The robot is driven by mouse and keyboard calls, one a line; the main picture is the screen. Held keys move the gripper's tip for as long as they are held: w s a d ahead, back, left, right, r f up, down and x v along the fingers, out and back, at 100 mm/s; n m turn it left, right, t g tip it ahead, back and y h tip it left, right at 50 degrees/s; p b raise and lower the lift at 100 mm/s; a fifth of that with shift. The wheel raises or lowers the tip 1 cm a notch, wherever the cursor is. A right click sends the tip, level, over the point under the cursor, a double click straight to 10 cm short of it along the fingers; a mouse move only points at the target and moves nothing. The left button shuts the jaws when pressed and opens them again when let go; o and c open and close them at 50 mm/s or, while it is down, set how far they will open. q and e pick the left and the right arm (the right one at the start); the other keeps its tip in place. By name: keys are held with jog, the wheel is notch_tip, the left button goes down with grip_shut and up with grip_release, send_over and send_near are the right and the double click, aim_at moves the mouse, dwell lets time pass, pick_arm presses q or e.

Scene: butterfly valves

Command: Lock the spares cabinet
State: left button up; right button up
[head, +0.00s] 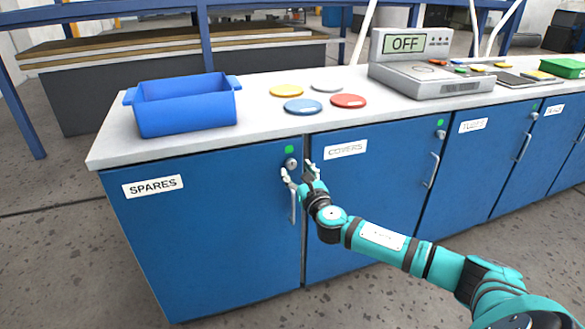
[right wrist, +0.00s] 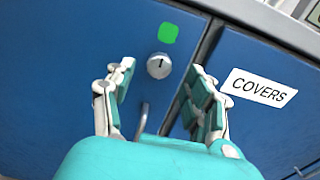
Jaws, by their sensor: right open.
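The spares cabinet (head: 200,225) is the leftmost blue cabinet, with its door shut and a white SPARES label (head: 153,186). Its round silver lock (head: 290,164) sits near the door's upper right corner, below a green marker (head: 289,149). The lock (right wrist: 159,66) also shows in the right wrist view, with a dark slot that looks upright. My right gripper (head: 299,171) is open and empty in front of the lock. In the wrist view its fingers (right wrist: 160,92) stand apart on either side, with the lock beyond them. I cannot tell the exact gap. My left gripper is not in view.
The door's vertical handle (head: 293,207) hangs just below the lock, close to my gripper. The COVERS cabinet (head: 365,200) adjoins on the right. The worktop (head: 250,112) above carries a blue bin (head: 185,108), several coloured discs and a grey device (head: 432,80) reading OFF.

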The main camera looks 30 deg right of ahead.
aim_at(292, 165)
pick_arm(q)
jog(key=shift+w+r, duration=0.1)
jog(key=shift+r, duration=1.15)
pick_arm(e)
jog(key=shift+x, duration=2.1)
jog(key=shift+c, duration=0.3)
grip_shut()
